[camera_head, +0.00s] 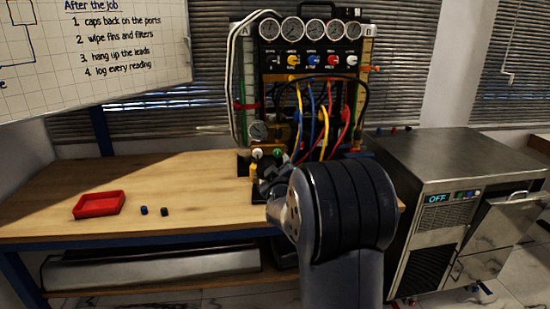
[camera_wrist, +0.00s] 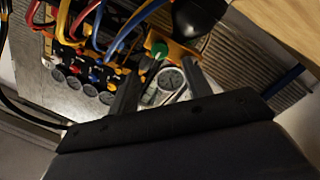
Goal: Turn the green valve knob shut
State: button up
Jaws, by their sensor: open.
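The green valve knob (camera_head: 277,152) sits low on the gauge rig, at the right of a cream knob (camera_head: 257,153) and below a small round gauge (camera_head: 258,130). In the wrist view the green knob (camera_wrist: 159,49) shows just beyond the fingertips, roughly centred between them. My gripper (camera_wrist: 164,66) is open and empty, its two dark fingers apart. In the head view my gripper (camera_head: 271,180) is close in front of the knob and partly hidden by my arm. I cannot tell whether a finger touches the knob.
Hoses (camera_head: 322,115) hang in front of the rig, close to the knobs. A red tray (camera_head: 99,205) and two small caps (camera_head: 144,210) lie on the workbench (camera_head: 60,190). A steel machine (camera_head: 440,160) stands at the right. The bench's left half is mostly clear.

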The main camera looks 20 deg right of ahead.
aim_at(277, 155)
jog(key=x, duration=0.7)
jog(key=shift+w, duration=0.1)
jog(key=shift+c, duration=0.4)
jog(key=c, duration=0.9)
